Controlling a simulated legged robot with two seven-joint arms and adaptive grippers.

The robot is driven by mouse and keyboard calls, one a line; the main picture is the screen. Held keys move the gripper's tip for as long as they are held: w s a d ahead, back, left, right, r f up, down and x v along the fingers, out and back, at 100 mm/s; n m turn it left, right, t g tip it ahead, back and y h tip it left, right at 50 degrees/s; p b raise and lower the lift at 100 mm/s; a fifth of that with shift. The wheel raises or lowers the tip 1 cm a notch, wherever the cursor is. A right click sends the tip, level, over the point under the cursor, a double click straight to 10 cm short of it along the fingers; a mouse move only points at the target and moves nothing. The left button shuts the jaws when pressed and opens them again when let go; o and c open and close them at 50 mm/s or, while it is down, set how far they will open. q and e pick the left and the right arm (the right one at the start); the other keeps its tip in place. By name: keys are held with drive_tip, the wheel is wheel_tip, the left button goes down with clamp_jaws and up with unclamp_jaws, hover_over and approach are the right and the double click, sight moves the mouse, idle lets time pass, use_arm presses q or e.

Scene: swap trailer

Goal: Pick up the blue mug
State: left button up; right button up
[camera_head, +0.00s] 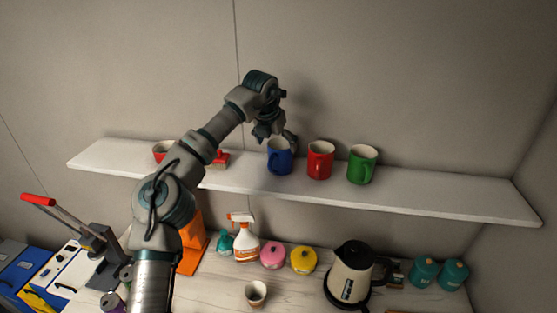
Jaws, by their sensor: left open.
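The blue mug (280,160) stands upright on the white wall shelf (440,196), left of a red mug (320,161) and a green mug (362,165). My left gripper (276,141) is open and points down at the top of the blue mug. A finger shows close to its rim; whether it touches or reaches inside, I cannot tell. My right gripper is out of view.
My left arm hides part of the shelf, where red items (219,158) sit. On the counter below are a kettle (350,275), a spray bottle (243,239), a cup (256,293) and several small jars. The shelf's right end is clear.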

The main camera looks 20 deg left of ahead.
use_arm(q)
drive_tip(key=x, duration=0.4)
drive_tip(key=shift+a+r+p, duration=0.1)
drive_tip(key=shift+p, duration=0.25)
drive_tip(key=shift+w+d+f, duration=0.2)
drive_tip(key=shift+w+d, duration=0.05)
drive_tip(key=shift+w, duration=0.05)
drive_tip(key=shift+s+r, duration=0.15)
drive_tip(key=shift+s, duration=0.1)
drive_tip(key=c, duration=1.2)
drive_tip(key=shift+a, duration=0.1)
drive_tip(key=shift+c, duration=0.6)
